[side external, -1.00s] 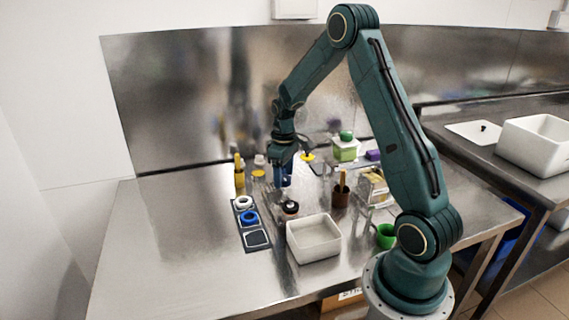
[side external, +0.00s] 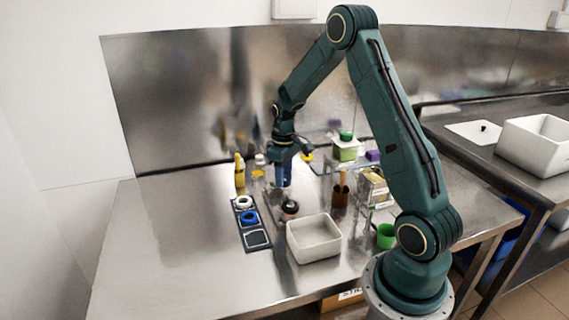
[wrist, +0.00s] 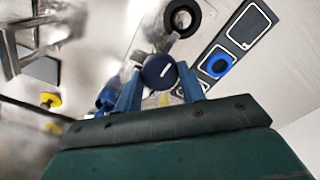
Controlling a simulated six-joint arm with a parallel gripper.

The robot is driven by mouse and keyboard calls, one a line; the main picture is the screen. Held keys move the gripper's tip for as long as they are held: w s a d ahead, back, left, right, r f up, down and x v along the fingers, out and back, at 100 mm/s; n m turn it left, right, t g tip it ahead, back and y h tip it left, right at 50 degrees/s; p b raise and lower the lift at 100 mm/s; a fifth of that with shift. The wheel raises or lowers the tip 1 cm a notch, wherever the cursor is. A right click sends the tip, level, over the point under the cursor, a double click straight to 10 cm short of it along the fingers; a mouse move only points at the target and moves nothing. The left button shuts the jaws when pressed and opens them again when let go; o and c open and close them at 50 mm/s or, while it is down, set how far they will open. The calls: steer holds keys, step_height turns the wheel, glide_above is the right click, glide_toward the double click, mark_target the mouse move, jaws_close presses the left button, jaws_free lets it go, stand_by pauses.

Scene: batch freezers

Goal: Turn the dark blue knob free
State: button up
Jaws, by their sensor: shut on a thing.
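The dark blue knob (wrist: 159,71) is round with a white mark on its face. In the wrist view it sits between the two blue fingers of my gripper (wrist: 159,80), which is shut on it. In the side view my gripper (side external: 284,180) points down over the back middle of the table; its fingers cover the knob there. What the knob is fixed to is mostly hidden, and I cannot tell whether it is loose.
A dark tray (side external: 238,223) holds a white ring (side external: 244,202) and a blue ring (side external: 249,218); its front square is empty. A dark round piece (side external: 290,207) and a white bin (side external: 314,240) stand in front. A yellow bottle (side external: 239,172) stands left. The table's left side is clear.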

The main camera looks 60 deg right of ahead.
steer(key=m, duration=1.3)
steer(key=shift+r, duration=0.1)
steer(key=m, duration=0.4)
steer(key=shift+m, duration=0.4)
steer(key=o, duration=1)
steer(key=shift+c, duration=0.2)
step_height(320, 180, up, 14)
